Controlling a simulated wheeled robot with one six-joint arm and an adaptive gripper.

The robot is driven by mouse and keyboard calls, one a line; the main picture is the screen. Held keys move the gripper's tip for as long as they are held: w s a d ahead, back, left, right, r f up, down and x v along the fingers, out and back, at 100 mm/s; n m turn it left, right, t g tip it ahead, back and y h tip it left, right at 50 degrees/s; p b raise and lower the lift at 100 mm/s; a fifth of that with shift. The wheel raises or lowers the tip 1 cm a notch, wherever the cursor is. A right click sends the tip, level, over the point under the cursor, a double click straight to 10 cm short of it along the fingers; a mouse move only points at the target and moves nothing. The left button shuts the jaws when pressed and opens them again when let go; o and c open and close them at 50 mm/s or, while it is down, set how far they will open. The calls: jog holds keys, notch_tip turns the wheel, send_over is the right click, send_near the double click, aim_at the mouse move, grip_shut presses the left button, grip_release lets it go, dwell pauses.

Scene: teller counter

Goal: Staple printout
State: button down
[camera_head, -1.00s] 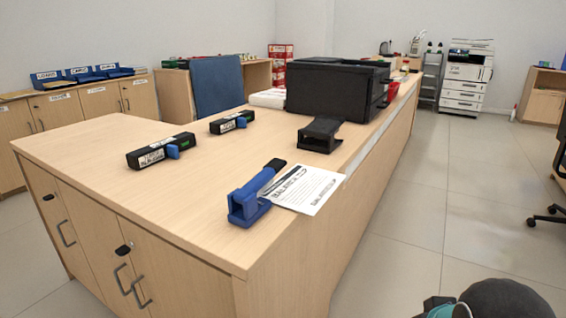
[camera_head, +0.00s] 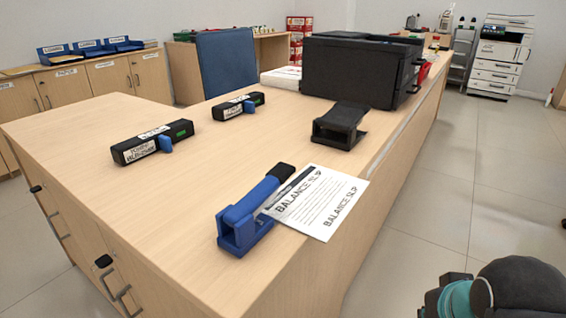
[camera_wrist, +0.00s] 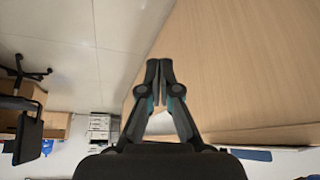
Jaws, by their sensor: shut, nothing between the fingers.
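In the head view a white printout headed "BALANCE SLIP" (camera_head: 325,205) lies on the wooden counter, its left edge at a blue stapler (camera_head: 242,215) with a black end. I cannot tell whether the sheet's edge is inside the stapler's mouth. My gripper (camera_wrist: 159,66) shows in the wrist view, its two fingers closed together with nothing between them, beside the wooden counter side. Neither stapler nor printout can be made out in the wrist view. In the head view a part of my arm shows at the lower right, apart from the counter top.
Two black labelled devices with blue tabs (camera_head: 152,143) (camera_head: 238,107) lie on the counter (camera_head: 190,200). A black stand (camera_head: 341,126) and a large black machine (camera_head: 358,70) stand behind the printout. The floor (camera_head: 430,190) to the right is clear.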

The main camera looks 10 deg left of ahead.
notch_tip(320, 180, up, 25)
jog(key=n+g+h+p, duration=0.1)
jog(key=n+g+p, duration=0.4)
jog(key=n, duration=0.5)
send_over(278, 168)
jog(key=shift+w+a+r+g+b, duration=0.1)
jog(key=shift+w+a+g+b, duration=0.2)
jog(key=shift+g, duration=0.4)
jog(key=f, duration=0.2)
jog(key=f+b, duration=0.1)
jog(key=f, duration=0.2)
jog(key=shift+s+d+f, duration=0.15)
jog(key=shift+s+f, duration=0.05)
jog(key=shift+f, duration=0.15)
jog(key=shift+f+b, duration=0.5)
jog(key=shift+f, duration=0.15)
